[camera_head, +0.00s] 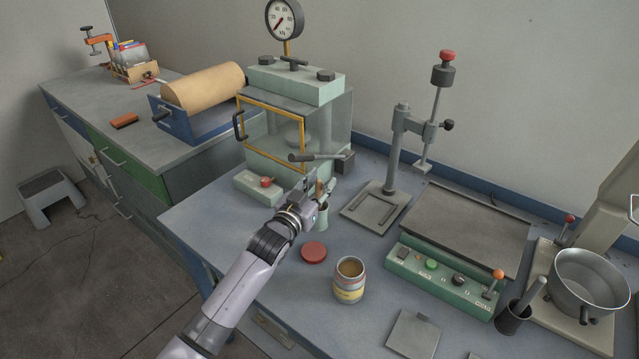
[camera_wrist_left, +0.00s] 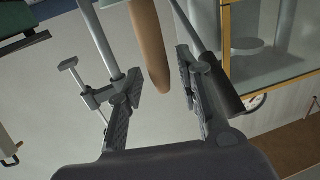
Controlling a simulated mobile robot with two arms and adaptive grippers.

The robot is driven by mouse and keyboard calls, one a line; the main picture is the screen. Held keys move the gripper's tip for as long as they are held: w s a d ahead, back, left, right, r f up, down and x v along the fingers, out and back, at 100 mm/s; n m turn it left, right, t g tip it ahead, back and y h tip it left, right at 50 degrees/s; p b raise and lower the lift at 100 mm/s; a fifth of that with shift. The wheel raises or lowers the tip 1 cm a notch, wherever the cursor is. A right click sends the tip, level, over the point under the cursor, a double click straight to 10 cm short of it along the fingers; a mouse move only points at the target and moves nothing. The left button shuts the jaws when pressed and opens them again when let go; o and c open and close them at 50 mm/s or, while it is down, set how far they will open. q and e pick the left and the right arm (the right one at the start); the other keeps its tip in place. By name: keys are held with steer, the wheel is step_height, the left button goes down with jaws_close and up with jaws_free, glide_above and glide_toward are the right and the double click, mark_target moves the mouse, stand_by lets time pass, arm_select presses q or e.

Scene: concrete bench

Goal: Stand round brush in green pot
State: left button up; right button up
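A small pale green pot (camera_head: 322,216) stands on the bench, partly hidden behind my left gripper (camera_head: 314,190). A brown wooden handle (camera_head: 319,187) shows above the pot, beside a grey-green piece (camera_head: 330,188). I cannot tell whether this handle belongs to the round brush; no bristles show. In the left wrist view the handle (camera_wrist_left: 150,45) reaches between the fingers of my left gripper (camera_wrist_left: 160,95). Those fingers are apart, with a gap on both sides of the handle. My right gripper is not in view.
A red lid (camera_head: 314,252) and an open can (camera_head: 350,281) stand in front of the gripper. A glass-fronted chamber (camera_head: 290,130) is behind it. A press stand (camera_head: 392,150), green control box (camera_head: 440,277) and metal pan (camera_head: 590,282) are to the right.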

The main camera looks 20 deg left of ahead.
arm_select(q)
steer(key=shift+o, duration=0.3)
steer(key=shift+s, duration=0.2)
steer(key=s+a, duration=0.2)
steer(key=s, duration=0.9)
steer(key=shift+s, duration=0.2)
steer(key=shift+s+f, duration=0.1)
stand_by(0.3)
